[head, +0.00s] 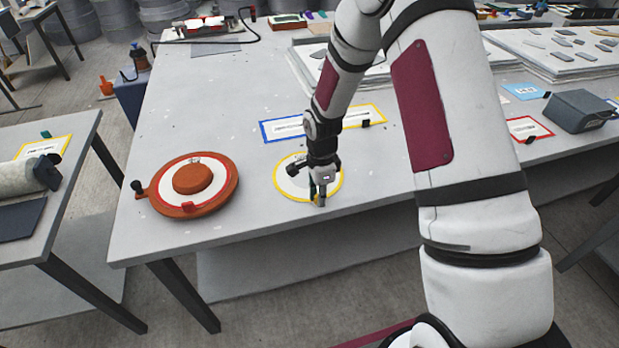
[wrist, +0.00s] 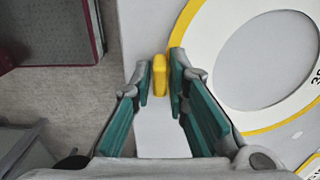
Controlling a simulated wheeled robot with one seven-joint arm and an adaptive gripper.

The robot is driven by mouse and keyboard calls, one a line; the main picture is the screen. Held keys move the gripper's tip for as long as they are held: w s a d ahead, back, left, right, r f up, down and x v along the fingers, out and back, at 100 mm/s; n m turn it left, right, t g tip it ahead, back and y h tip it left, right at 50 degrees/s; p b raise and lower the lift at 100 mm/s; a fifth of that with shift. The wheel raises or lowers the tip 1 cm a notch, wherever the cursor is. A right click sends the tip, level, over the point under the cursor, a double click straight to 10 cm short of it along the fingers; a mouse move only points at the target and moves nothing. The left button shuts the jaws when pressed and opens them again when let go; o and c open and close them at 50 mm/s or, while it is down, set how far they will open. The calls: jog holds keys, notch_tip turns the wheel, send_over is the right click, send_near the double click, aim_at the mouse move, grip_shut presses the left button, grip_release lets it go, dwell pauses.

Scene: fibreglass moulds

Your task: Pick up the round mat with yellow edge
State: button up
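The round mat with yellow edge (head: 284,185) lies flat near the front edge of the grey table, white with a grey centre. Its right part is partly hidden by my gripper (head: 320,196) in the head view. In the wrist view the mat (wrist: 210,58) fills the upper right. A yellow tab (wrist: 159,76) at its rim stands between the two green-padded fingers of my gripper (wrist: 160,88). The fingers are open around the tab, with a narrow gap showing on each side.
An orange round mould (head: 193,180) sits on a red-edged mat to the left. Blue-edged (head: 283,128) and yellow-edged (head: 372,116) label cards lie behind the mat. A grey box (head: 580,110) stands far right. The table's front edge is close by.

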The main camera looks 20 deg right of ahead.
grip_shut()
jog(key=shift+r, duration=0.1)
jog(key=shift+r, duration=0.8)
notch_tip(320, 180, up, 2)
jog(key=shift+r+b, duration=0.1)
jog(key=shift+b, duration=0.2)
jog(key=s+d+r, duration=0.1)
jog(key=s, duration=1.5)
jog(key=shift+d, duration=0.3)
